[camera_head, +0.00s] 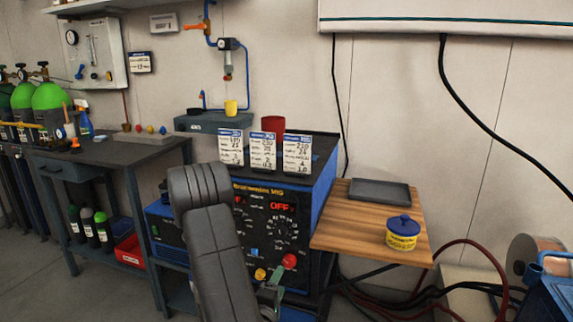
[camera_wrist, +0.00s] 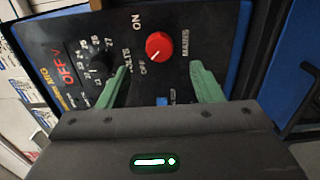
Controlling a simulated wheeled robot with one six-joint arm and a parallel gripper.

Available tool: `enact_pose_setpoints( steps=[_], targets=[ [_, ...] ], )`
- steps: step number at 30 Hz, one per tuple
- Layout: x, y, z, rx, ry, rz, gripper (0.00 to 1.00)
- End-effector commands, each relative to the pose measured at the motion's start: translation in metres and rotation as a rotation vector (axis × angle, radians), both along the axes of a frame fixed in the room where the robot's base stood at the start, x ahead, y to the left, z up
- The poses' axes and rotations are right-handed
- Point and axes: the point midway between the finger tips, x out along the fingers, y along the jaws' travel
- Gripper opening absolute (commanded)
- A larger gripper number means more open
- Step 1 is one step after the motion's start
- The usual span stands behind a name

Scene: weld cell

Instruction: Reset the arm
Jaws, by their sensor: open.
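My arm reaches up in front of the blue and black welding machine (camera_head: 318,190) in the head view. My gripper (camera_head: 277,277) is low at the machine's front panel, partly hidden behind my arm. In the wrist view my gripper (camera_wrist: 160,80) has its two green fingers apart, with nothing held between them. Beyond the fingertips is the red mains knob (camera_wrist: 159,45), which also shows in the head view (camera_head: 289,260). Its white mark lies toward the OFF label. The red display (camera_head: 282,207) reads OFF. I cannot tell whether a finger touches the panel.
Several white cards (camera_head: 264,152) and a red cup (camera_head: 273,126) stand on the machine. A wooden shelf (camera_head: 345,239) at right holds a grey tray (camera_head: 379,191) and a blue-lidded yellow tub (camera_head: 403,233). A dark workbench (camera_head: 100,152) stands at left. Cables lie at lower right.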

Motion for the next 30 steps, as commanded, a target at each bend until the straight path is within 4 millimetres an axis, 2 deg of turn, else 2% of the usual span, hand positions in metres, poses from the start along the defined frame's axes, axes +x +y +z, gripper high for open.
enact_pose_setpoints(
  steps=[6,13,23,30],
  targets=[
    [-0.035,0.012,-0.001,-0.003,0.003,0.004,0.6],
    [-0.06,0.019,0.0,-0.002,0.0,0.002,0.6],
    [-0.011,0.002,0.001,0.002,-0.004,-0.005,0.6],
    [0.033,-0.013,0.0,0.002,-0.005,-0.006,0.6]
  ],
)
